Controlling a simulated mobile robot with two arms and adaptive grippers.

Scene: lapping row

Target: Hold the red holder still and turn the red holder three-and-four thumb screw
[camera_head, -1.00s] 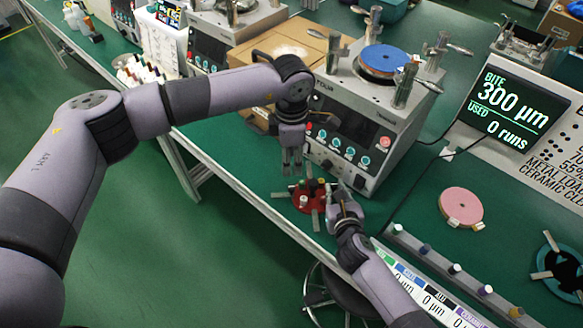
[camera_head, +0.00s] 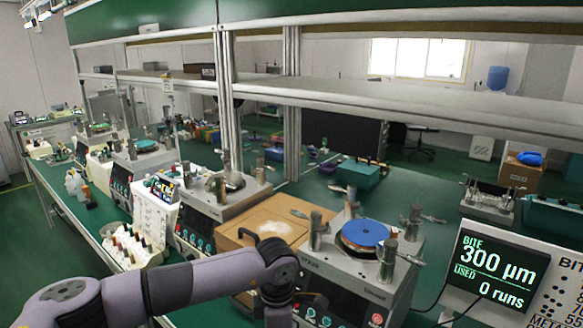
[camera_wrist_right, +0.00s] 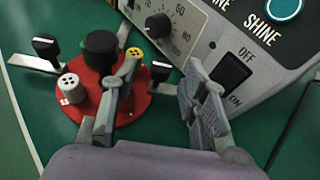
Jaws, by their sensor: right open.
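The red holder (camera_wrist_right: 105,108) shows in the right wrist view as a round red plate on the green bench. It carries a large black central knob (camera_wrist_right: 100,52), a white screw (camera_wrist_right: 70,86), a yellow screw (camera_wrist_right: 135,54) and black screws at its left (camera_wrist_right: 45,46) and right (camera_wrist_right: 160,71). I cannot tell which is the three-and-four thumb screw. My right gripper (camera_wrist_right: 158,108) is open; one finger overlaps the holder in the picture, the other is right of it. Contact cannot be told. In the head view my left forearm shows, but its fingers are below the frame.
A machine panel with an on/off switch (camera_wrist_right: 232,72) stands close right of the holder. In the head view, a lapping machine (camera_head: 345,283) with a blue disc (camera_head: 365,233) stands beside a cardboard box (camera_head: 245,235). A display (camera_head: 495,273) reads 300 µm.

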